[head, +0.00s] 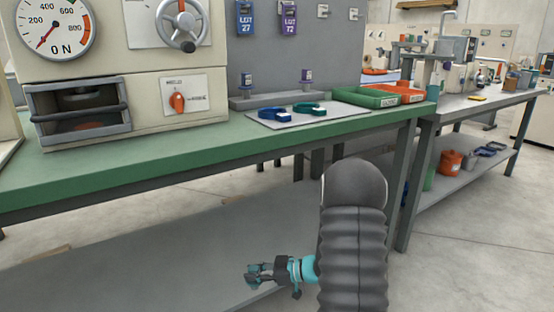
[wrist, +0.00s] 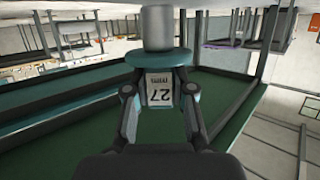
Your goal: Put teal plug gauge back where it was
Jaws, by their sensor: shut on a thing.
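The teal plug gauge (wrist: 157,57) is in the wrist view, with a grey cylinder, a teal disc and a white label reading 27 mm, upside down in that picture. My gripper (wrist: 158,90) is shut on its labelled part, with a finger on each side. In the head view my gripper (head: 258,273) is low, in front of the green bench and below its top. The gauge is too small to make out clearly there.
The green bench (head: 180,152) carries a machine (head: 130,80), a grey rack (head: 270,100) with two small labelled pieces, blue and teal ring-shaped items (head: 290,110) on a mat, a green tray (head: 362,98) and an orange tray (head: 402,93). A second bench (head: 480,103) stands right.

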